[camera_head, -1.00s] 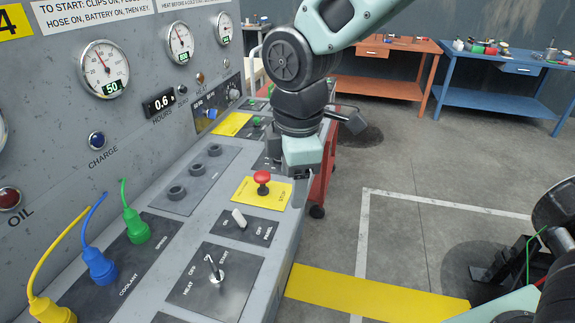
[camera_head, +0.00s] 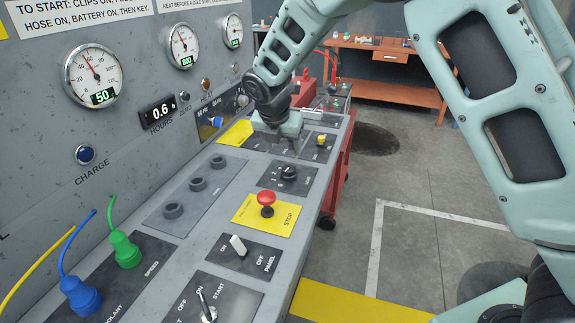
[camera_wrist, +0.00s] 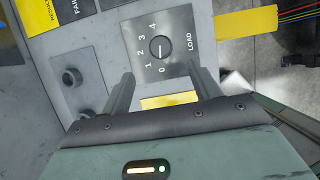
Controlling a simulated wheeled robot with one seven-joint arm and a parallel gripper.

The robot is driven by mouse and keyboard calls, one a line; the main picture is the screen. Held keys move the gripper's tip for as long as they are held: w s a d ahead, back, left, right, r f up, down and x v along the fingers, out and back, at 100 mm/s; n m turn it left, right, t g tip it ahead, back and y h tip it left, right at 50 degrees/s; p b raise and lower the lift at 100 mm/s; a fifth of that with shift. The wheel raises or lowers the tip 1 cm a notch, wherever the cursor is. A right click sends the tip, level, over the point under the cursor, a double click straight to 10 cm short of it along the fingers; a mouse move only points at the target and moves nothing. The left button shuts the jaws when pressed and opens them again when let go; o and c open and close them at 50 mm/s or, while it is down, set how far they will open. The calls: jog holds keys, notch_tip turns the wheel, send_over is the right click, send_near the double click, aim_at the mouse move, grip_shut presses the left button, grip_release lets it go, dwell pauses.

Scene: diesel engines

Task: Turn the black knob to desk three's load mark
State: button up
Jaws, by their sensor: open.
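The black knob (camera_head: 290,172) sits on a dark plate on the sloping console, beyond the red stop button. The wrist view shows the knob (camera_wrist: 161,47) on its load plate (camera_wrist: 184,22), marked 0 to 4 beside the word LOAD. Its white line appears to lie toward 0. My gripper (camera_head: 287,148) is over the console, just past the knob in the head view. In the wrist view my gripper (camera_wrist: 163,82) is open, its fingers spread apart. The knob shows beyond the gap between them, not gripped. No desk three note is readable.
The red stop button (camera_head: 267,198) on its yellow plate and the white panel switch (camera_head: 238,245) stand nearer. A small yellow knob (camera_head: 321,140) lies right of my gripper. Gauges line the upright panel at left. Open floor lies to the right.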

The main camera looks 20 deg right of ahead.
aim_at(288, 169)
jog(key=p+x, duration=0.1)
jog(key=x, duration=0.9)
jog(key=shift+f, duration=0.2)
jog(key=c, duration=1)
